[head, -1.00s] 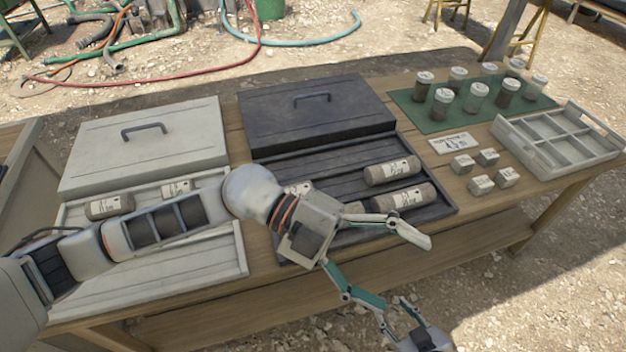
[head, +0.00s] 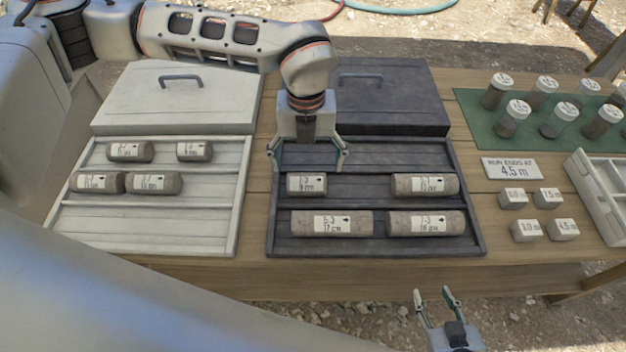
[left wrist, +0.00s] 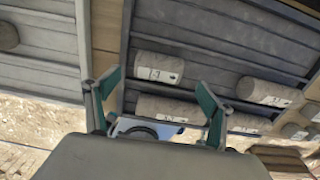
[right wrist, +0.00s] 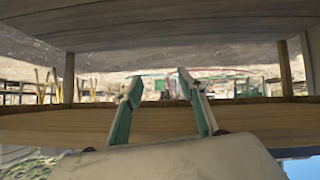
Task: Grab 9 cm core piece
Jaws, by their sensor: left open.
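A short grey core piece (head: 306,184), its small label seeming to read 9 cm, lies at the left of the upper row in the dark tray (head: 275,228).
Longer core pieces lie beside it (head: 424,185) and in the row in front (head: 331,223). A pale tray (head: 150,225) with several cores is at left. At right are small labelled blocks (head: 513,199), a sign (head: 511,168) and jars on a green mat (head: 470,122).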

